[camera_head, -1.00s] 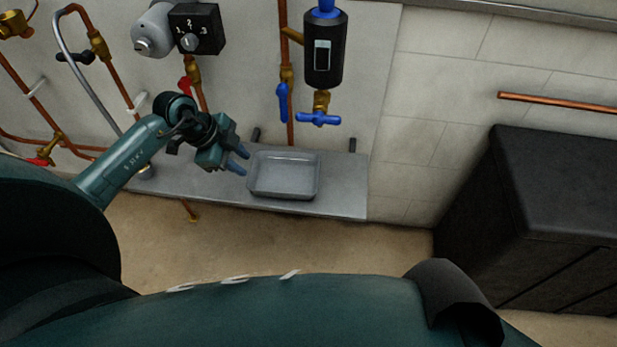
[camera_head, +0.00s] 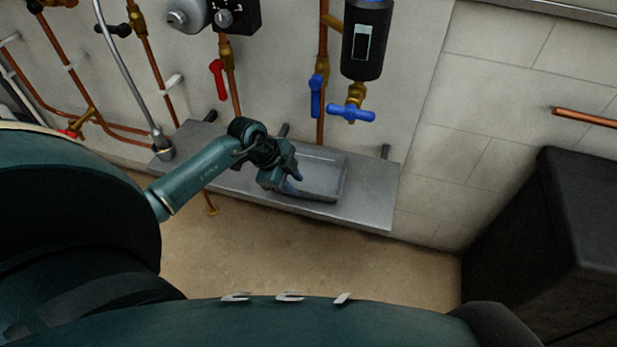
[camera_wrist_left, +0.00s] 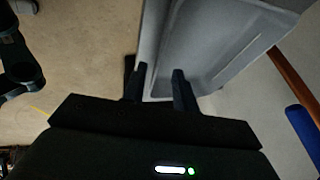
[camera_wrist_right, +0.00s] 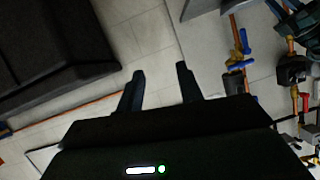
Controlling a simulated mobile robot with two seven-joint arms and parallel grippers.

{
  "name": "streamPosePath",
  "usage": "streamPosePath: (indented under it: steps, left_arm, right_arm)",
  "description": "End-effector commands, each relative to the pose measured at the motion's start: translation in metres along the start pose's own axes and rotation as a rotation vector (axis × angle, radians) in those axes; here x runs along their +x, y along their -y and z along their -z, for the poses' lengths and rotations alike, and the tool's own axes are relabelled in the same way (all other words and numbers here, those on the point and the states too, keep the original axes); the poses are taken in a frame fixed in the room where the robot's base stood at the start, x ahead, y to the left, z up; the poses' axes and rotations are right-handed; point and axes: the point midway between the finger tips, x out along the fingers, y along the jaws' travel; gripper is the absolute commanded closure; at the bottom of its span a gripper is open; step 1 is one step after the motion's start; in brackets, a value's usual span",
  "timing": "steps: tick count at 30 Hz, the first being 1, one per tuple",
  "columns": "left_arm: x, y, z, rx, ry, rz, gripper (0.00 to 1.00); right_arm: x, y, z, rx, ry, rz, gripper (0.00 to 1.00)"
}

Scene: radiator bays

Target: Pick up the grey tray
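The grey tray (camera_head: 322,193) is a shallow rectangular pan on the metal shelf (camera_head: 368,205) below the pipes. My left gripper (camera_head: 296,183) is at the tray's left end in the head view. In the left wrist view, the fingers of my left gripper (camera_wrist_left: 159,76) are apart, with part of the grey tray (camera_wrist_left: 215,45) showing between them. One finger is beyond the tray's edge and the other overlaps the tray; contact cannot be told. My right gripper (camera_wrist_right: 161,72) is open and empty in the right wrist view, and out of the head view.
A blue-handled valve (camera_head: 350,113) and a black cylinder (camera_head: 366,40) hang on the wall above the tray. Copper pipes and a red lever (camera_head: 217,78) are to the left. A black box (camera_head: 560,235) stands at the right. The floor before the shelf is clear.

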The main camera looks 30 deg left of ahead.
Motion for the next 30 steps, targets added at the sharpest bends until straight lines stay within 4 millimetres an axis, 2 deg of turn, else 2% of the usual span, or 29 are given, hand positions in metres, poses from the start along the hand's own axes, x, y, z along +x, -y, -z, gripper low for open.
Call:
streamPosePath:
  steps: [9,13,19,30]
  left_arm:
    - [0.044,-0.003,0.006,-0.002,-0.002,-0.002,0.71]
    - [0.051,-0.003,0.007,-0.001,-0.001,-0.001,0.71]
    - [0.051,-0.003,0.007,0.0,-0.001,-0.001,0.71]
    - [0.05,-0.003,0.006,0.0,-0.001,-0.001,1.0]
  right_arm:
    - [-0.003,-0.003,0.0,-0.008,-0.025,-0.008,0.64]
    - [-0.006,-0.004,-0.001,-0.01,-0.026,-0.01,0.64]
    - [-0.006,-0.004,0.001,-0.012,-0.031,-0.01,0.64]
    - [-0.006,-0.003,0.001,-0.012,-0.032,-0.009,0.64]
